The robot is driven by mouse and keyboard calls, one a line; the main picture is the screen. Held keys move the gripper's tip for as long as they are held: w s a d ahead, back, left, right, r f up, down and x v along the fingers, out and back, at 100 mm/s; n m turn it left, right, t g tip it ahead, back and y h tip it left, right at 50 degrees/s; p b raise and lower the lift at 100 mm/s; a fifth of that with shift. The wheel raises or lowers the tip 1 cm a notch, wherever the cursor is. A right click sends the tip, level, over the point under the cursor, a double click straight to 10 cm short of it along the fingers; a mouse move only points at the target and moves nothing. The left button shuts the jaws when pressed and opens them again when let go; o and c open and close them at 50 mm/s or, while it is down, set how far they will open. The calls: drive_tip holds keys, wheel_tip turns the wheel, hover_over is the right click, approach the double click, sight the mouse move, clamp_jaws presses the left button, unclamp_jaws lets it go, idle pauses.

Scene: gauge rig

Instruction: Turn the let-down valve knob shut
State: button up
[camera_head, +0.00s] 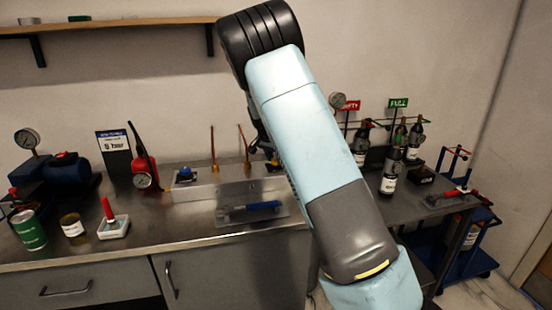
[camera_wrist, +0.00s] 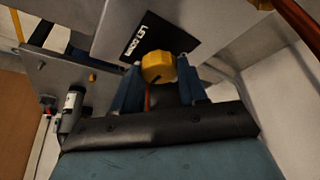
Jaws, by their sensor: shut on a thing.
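The yellow let-down valve knob (camera_wrist: 157,70) shows in the wrist view, below a dark label plate (camera_wrist: 160,32) with white letters that appear upside down. A dark line marks the knob's face. My gripper (camera_wrist: 159,75) has its two blue fingers on either side of the knob and is shut on it. In the head view my pale blue arm reaches over the right part of the steel rig block (camera_head: 195,190). The arm largely hides my fingers there, and I cannot make out the knob.
A blue-handled tool (camera_head: 255,207) lies on a plate before the block. A red pump with a gauge (camera_head: 143,160), a green can (camera_head: 30,230) and a red-handled block (camera_head: 112,222) stand left. Several bottles (camera_head: 392,170) and EMPTY and FULL signs (camera_head: 398,103) stand right.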

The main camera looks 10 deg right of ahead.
drive_tip(key=o, duration=1.1)
drive_tip(key=shift+c, duration=0.2)
drive_tip(key=v, duration=1.3)
drive_tip(key=shift+r, duration=0.35)
